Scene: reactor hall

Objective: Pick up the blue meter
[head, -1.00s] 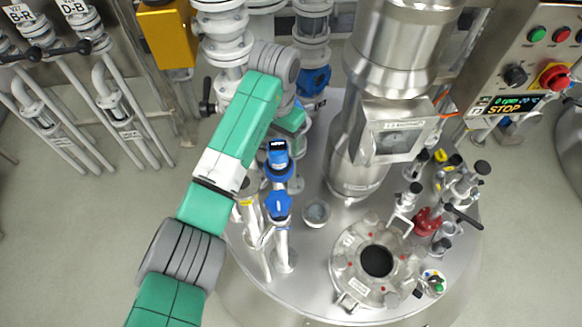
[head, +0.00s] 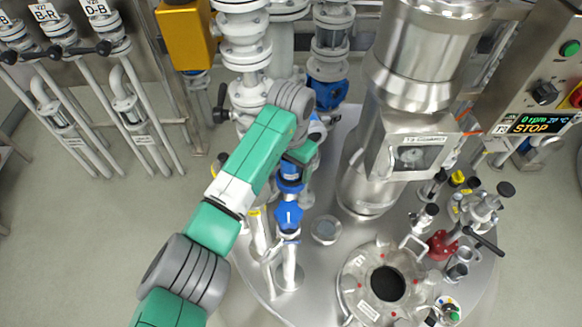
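The blue meter (head: 290,171) sits upright on top of a metal pipe standing on the reactor lid, left of the middle of the head view. Its dark display is largely covered by my arm's end. My gripper (head: 301,154) is a green hand at the end of my green and grey arm. It overlaps the upper part of the meter in this view. Its fingers are hidden, so I cannot tell whether they are open, or whether they touch the meter.
A blue valve (head: 288,214) sits on the same pipe below the meter. A small glass port (head: 326,229) and a round hatch (head: 386,283) lie to the right on the reactor lid (head: 325,262). A large steel column (head: 375,185) stands right of my gripper. White piping (head: 244,55) stands behind.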

